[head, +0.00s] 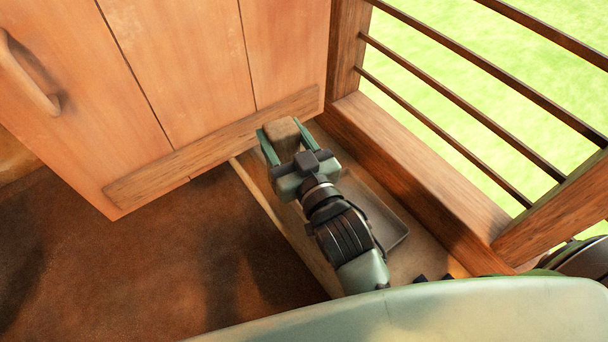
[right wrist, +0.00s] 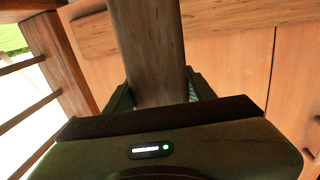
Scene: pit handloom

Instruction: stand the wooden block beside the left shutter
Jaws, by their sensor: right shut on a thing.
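The wooden block (head: 282,131) is between the fingers of my right gripper (head: 283,140), close to the lower corner of the open wooden shutter (head: 190,60). In the right wrist view the block (right wrist: 150,50) stands out lengthwise between the two fingers (right wrist: 158,92), which are shut on it. The shutter's planks and lower batten (right wrist: 225,30) show behind it there. I cannot tell whether the block touches the sill (head: 312,165) or the shutter. My left gripper is not in view.
A window with dark horizontal bars (head: 470,110) and a wooden frame (head: 410,175) is at the right, with grass outside. A shallow grey tray (head: 392,215) lies on the sill beside my right arm. The shutter has a handle (head: 28,80). Brown floor (head: 150,260) shows below left.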

